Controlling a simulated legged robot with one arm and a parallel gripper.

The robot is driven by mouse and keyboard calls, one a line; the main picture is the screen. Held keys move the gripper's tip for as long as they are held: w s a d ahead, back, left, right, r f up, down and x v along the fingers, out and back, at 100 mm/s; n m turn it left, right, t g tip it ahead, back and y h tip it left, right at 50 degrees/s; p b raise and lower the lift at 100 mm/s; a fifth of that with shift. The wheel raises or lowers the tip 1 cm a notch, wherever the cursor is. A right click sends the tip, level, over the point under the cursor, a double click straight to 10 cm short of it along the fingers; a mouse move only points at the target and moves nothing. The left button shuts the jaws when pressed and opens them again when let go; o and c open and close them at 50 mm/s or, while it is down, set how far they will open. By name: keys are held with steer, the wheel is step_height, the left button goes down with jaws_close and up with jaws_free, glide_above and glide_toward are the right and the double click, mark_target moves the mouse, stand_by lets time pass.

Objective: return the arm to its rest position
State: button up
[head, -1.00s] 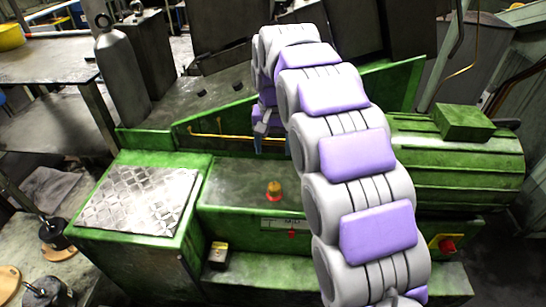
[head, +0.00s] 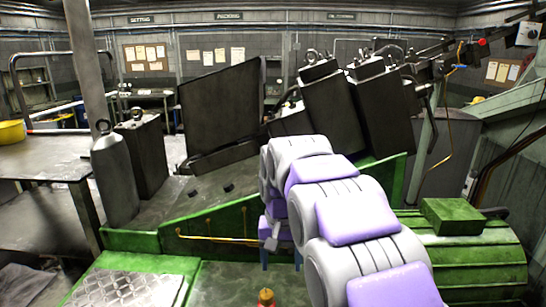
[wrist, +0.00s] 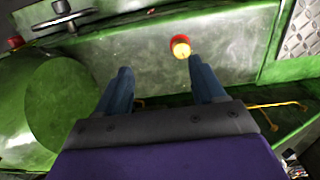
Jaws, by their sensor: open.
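My arm stretches from the bottom right of the head view over the green machine (head: 225,225), in grey and purple links. At its far end, my gripper (head: 281,258) hangs over the machine's green bed, partly hidden by the arm links. In the wrist view, my gripper (wrist: 160,85) shows two blue fingers spread wide apart with nothing between them. A red and yellow knob (wrist: 180,47) on the green surface lies beyond the right fingertip; it also shows at the bottom of the head view (head: 266,299).
A green ribbed cylinder (head: 465,265) lies right of my arm. Dark upright blocks (head: 335,110) and a dark slanted plate (head: 220,110) stand behind it. A grey cylinder (head: 115,180) and a metal table (head: 40,160) are at left. A diamond-plate panel (head: 125,290) lies at lower left.

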steer(key=s+d+f+b, duration=0.1)
steer(key=s+d+f, duration=0.3)
steer(key=s, duration=0.7)
steer(key=s+d+f+g+b, duration=0.1)
steer(key=s+d+f, duration=0.3)
steer(key=s, duration=0.8)
steer(key=s+d+f+b, duration=0.3)
steer(key=s+d+f, duration=0.1)
steer(key=s, duration=0.8)
steer(key=shift+d+f+g, duration=0.3)
steer(key=shift+d+f, duration=0.05)
steer(key=shift+f, duration=0.35)
